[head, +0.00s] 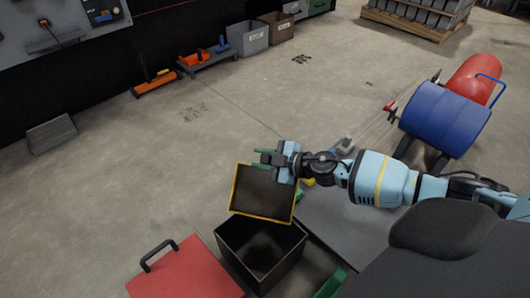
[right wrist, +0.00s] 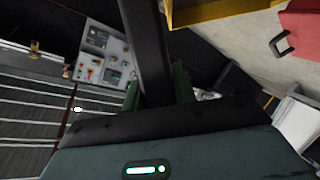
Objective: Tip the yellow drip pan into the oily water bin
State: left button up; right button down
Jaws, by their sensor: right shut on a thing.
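The yellow drip pan (head: 262,193) hangs steeply tilted at the far edge of the oily water bin, its dark inside facing my head camera. In the right wrist view its yellow wall (right wrist: 215,10) shows at the top. My right gripper (head: 268,160) is at the pan's upper edge, shut on it. A dark bar (right wrist: 143,45) runs between its green fingers in the right wrist view. The black, open-topped oily water bin (head: 262,246) stands on the floor just below the pan. Whether the pan touches the bin's rim is unclear. My left gripper is not in view.
A red case or lid (head: 188,275) with a black handle lies left of the bin. A grey flat surface (head: 345,225) is at its right. The floor behind is mostly clear.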

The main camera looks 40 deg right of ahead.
jog(key=s+a+r+n+t+p, duration=0.1)
jog(key=s+a+r+n+p, duration=0.1)
jog(key=s+a, duration=0.1)
jog(key=shift+s+a+r+n+t+h, duration=0.2)
jog(key=shift+a+r+n+t+h, duration=0.15)
jog(key=shift+a, duration=0.25)
dwell(0.3)
